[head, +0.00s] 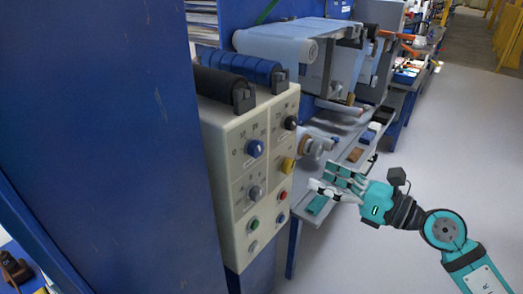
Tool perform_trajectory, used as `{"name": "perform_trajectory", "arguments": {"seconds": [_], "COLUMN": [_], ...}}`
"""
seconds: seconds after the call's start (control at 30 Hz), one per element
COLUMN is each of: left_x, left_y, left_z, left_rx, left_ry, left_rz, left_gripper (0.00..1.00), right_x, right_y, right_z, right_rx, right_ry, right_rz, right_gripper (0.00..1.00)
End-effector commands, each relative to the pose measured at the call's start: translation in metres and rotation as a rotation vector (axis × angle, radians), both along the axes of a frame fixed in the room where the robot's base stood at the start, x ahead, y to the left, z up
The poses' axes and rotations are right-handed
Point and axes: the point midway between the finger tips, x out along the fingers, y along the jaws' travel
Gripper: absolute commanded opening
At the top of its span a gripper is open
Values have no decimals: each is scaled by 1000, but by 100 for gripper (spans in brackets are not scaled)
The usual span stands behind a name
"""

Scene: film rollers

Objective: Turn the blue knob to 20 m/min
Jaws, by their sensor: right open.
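The blue knob (255,148) is at the upper left of the beige control panel (234,205), with scale numbers printed above it. The numbers are too small to read fully, and the knob's exact setting cannot be told. My right gripper (322,188) is to the right of the panel, lower than the blue knob and apart from it. Its fingers are open and point left toward the panel, with nothing seen between them. My left gripper is not in view.
The panel also has a black knob (290,123), a yellow knob (287,166), a grey knob (255,193) and red and green buttons. Dark and blue rollers (240,65) lie above it. A blue cabinet wall (100,130) fills the left. Open floor (450,150) lies right.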

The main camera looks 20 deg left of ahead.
Motion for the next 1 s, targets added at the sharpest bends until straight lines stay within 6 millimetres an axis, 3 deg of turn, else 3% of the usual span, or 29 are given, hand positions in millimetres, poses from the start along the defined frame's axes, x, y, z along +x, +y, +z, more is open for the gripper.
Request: {"name": "perform_trajectory", "arguments": {"seconds": [0.23,0.7,1.0], "left_x": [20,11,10], "left_y": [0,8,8], "left_z": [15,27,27], "left_rx": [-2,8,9], "left_ry": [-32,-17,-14], "left_rz": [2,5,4], "left_gripper": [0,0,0], "right_x": [15,48,58], "right_y": [43,135,157], "right_z": [4,2,1], "right_rx": [8,8,7], "right_ry": [5,7,6], "right_rz": [2,0,-3], "right_gripper": [62,62,62]}}
